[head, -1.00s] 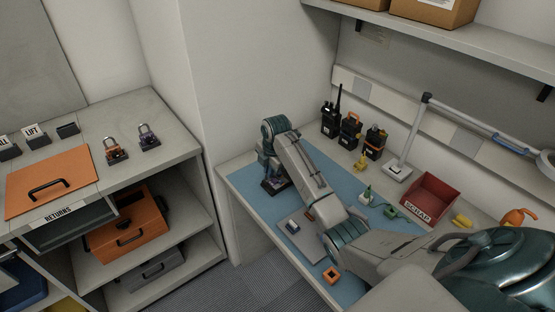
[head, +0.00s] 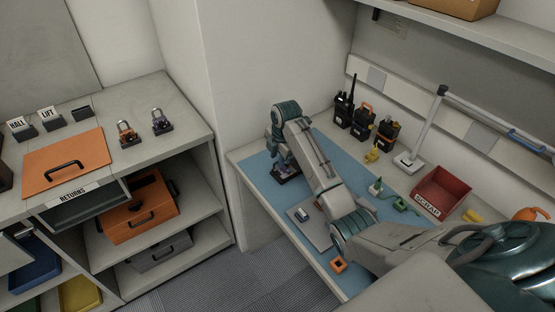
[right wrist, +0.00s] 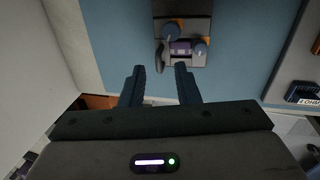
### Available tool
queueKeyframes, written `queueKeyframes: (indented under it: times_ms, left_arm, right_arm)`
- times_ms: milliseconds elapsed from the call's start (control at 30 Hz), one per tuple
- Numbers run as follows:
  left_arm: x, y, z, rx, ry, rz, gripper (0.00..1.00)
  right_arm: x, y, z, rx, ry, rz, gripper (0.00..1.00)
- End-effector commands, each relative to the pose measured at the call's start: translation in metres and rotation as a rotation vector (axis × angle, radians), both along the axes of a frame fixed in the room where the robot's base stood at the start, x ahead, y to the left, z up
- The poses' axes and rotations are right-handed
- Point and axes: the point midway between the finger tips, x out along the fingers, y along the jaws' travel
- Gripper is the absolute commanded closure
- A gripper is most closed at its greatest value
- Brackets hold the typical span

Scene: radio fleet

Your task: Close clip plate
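A small dark fixture (head: 284,174) with purple on it sits on the blue mat (head: 261,166), under my right gripper. In the right wrist view it appears as a grey plate (right wrist: 185,57) with two blue round knobs, a purple block (right wrist: 181,46) and a dark lever at its left; I take this for the clip plate, but cannot tell whether it is closed. My right gripper (right wrist: 160,84) is open and empty, its fingertips just short of the plate in the picture. In the head view its fingers are mostly hidden by the arm. My left gripper is not in view.
A grey board (head: 306,227) with a small block lies nearer on the mat, beside an orange square piece (head: 339,265). Radios (head: 363,124), a lamp base (head: 408,162) and a red scrap bin (head: 441,190) stand behind. A shelf unit (head: 183,108) with padlocks stands left.

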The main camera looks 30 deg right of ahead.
Motion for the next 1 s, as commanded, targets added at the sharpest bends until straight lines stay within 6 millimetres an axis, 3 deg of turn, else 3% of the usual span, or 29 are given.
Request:
queueKeyframes:
  times_ms: [300, 500, 1000]
  left_arm:
    - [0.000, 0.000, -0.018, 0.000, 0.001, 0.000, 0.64]
    - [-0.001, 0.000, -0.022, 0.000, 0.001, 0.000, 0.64]
    - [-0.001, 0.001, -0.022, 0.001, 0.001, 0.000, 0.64]
  right_arm:
    - [-0.011, -0.002, 0.061, -0.002, -0.004, 0.001, 0.71]
    - [-0.016, -0.002, 0.085, 0.000, -0.002, 0.001, 0.71]
    - [-0.018, -0.002, 0.090, 0.000, 0.001, 0.001, 0.71]
